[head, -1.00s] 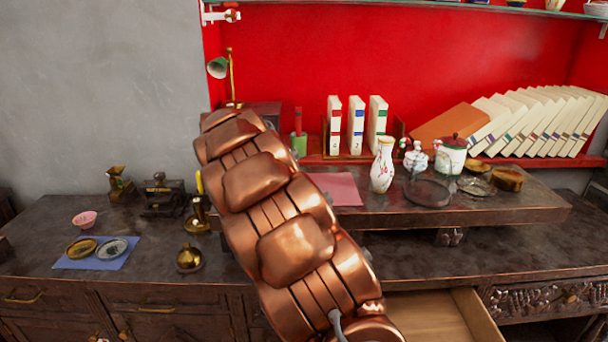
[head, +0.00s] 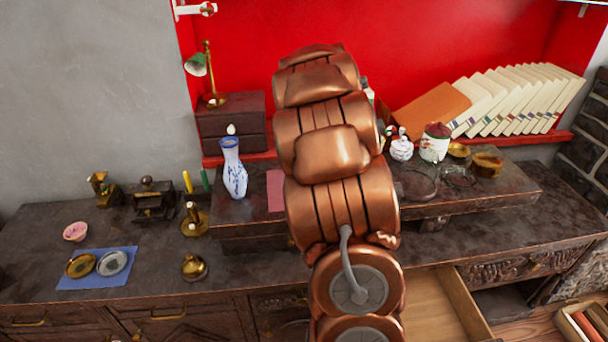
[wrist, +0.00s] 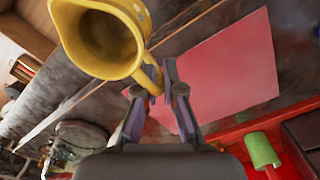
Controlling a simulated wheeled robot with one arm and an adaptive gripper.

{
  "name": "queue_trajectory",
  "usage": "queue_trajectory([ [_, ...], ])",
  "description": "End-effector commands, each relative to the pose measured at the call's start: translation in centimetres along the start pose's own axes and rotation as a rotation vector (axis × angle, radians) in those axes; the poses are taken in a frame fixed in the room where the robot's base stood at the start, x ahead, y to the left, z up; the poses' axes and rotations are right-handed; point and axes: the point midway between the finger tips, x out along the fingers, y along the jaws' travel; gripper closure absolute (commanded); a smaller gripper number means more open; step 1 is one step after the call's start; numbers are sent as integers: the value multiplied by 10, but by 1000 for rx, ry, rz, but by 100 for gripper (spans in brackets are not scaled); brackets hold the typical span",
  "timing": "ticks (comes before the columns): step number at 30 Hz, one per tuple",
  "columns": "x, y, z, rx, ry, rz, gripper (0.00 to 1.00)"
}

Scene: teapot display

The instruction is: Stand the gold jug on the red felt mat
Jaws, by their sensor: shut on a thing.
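The gold jug (wrist: 105,38) is at the top of the wrist view, its open mouth facing the camera. My gripper (wrist: 158,88) is shut on its handle. The red felt mat (wrist: 228,68) lies flat and bare on the raised shelf, to the right of the jug in that view. The jug looks raised above the shelf edge, left of the mat in the picture; its exact height I cannot tell. In the head view a strip of the mat (head: 274,188) shows left of my arm. My arm hides the jug and gripper there.
A blue-and-white vase (head: 233,170) stands left of the mat on the raised shelf (head: 480,196). A white lidded pot (head: 401,148) and a red-lidded jar (head: 434,143) stand to the right. A drawer (head: 430,308) is open below. A green object (wrist: 262,150) is near the mat.

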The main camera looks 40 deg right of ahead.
Motion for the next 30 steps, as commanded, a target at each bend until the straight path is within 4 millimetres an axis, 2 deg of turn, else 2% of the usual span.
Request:
queue_trajectory([
  [30,11,-79,-101,-5,1,-2,100],
])
